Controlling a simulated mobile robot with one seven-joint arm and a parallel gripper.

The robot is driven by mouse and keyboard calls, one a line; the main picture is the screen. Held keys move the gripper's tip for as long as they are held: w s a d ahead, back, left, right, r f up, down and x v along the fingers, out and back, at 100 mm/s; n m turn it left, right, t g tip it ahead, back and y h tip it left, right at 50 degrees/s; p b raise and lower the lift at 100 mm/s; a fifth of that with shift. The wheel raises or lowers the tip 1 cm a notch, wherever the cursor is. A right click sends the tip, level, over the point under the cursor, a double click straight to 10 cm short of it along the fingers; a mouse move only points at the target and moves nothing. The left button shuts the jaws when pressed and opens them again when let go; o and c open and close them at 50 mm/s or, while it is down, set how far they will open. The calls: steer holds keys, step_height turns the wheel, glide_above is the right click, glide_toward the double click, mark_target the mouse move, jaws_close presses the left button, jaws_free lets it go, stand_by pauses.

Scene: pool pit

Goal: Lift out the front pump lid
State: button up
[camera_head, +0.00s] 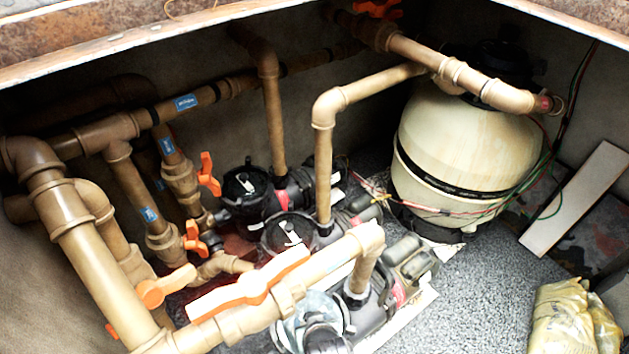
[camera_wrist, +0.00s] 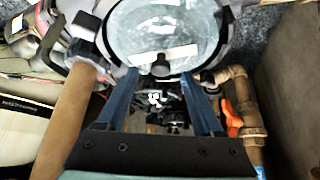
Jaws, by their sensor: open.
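The front pump lid is a round, clear, greyish disc on the nearest pump in the head view (camera_head: 312,308), partly hidden behind a tan pipe. In the wrist view the lid (camera_wrist: 150,28) fills the top middle, with a pale bar across it and a dark knob at its lower rim. It sits in a dark ring on the pump. My gripper (camera_wrist: 160,76) shows in the wrist view as two dark blue fingers, spread apart and empty. Their tips end near the lid's lower rim; I cannot tell whether they touch it.
Two more pumps with dark lids (camera_head: 245,184) (camera_head: 288,233) stand behind. Tan pipes and orange valve handles (camera_head: 250,288) crowd the left and front. A tank (camera_head: 450,150) stands at the back right. Gravel floor (camera_head: 480,290) and a yellowish bag (camera_head: 572,318) lie at right.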

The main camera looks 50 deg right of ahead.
steer(key=shift+b+x, duration=0.4)
steer(key=shift+x, duration=0.75)
jaws_close()
